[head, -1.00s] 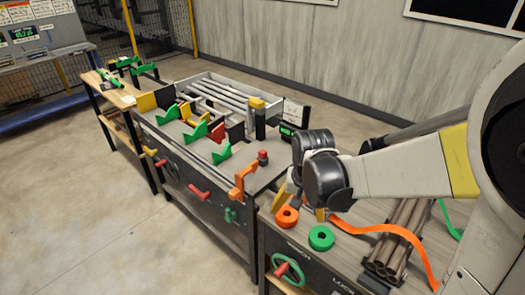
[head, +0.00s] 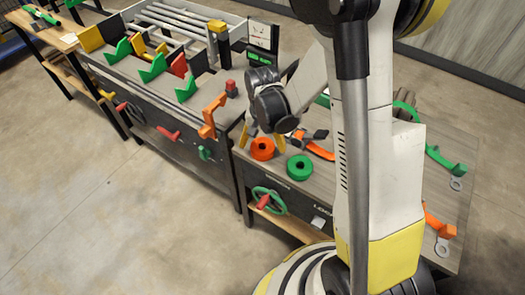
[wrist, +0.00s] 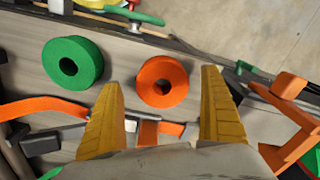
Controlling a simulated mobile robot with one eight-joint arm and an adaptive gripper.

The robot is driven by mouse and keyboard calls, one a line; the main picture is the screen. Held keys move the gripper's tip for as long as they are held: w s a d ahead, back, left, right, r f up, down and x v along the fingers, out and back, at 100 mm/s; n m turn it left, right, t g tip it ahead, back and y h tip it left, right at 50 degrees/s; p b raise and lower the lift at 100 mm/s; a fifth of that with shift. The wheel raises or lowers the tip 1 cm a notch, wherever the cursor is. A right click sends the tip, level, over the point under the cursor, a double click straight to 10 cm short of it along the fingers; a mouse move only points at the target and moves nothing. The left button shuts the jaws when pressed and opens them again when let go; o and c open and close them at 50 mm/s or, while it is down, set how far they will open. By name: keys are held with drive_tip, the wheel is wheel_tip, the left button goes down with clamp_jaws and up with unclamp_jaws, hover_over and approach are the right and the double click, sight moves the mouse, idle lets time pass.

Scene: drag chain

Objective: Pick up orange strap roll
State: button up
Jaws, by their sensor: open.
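The orange strap roll (head: 262,149) lies flat near the front left corner of the wooden bench, with a dark hole in its middle. In the wrist view the orange roll (wrist: 162,81) shows ahead of and between my two yellow fingertips. My gripper (wrist: 166,82) is open and empty. In the head view my gripper (head: 262,137) hangs beside the orange roll, and my wrist hides much of it. I cannot tell its exact height above the bench.
A green strap roll (head: 300,168) lies to the right of the orange one, with a gap between. An orange strap (wrist: 40,107) lies behind. An orange bracket (wrist: 290,110) stands at the right in the wrist view. A green handwheel (head: 268,201) is below the bench edge.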

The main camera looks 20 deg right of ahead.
wheel_tip(320, 180, down, 3)
drive_tip(key=shift+w+r+b, duration=0.1)
drive_tip(key=shift+b, duration=0.3)
drive_tip(key=c, duration=1.4)
drive_tip(key=shift+r, duration=0.15)
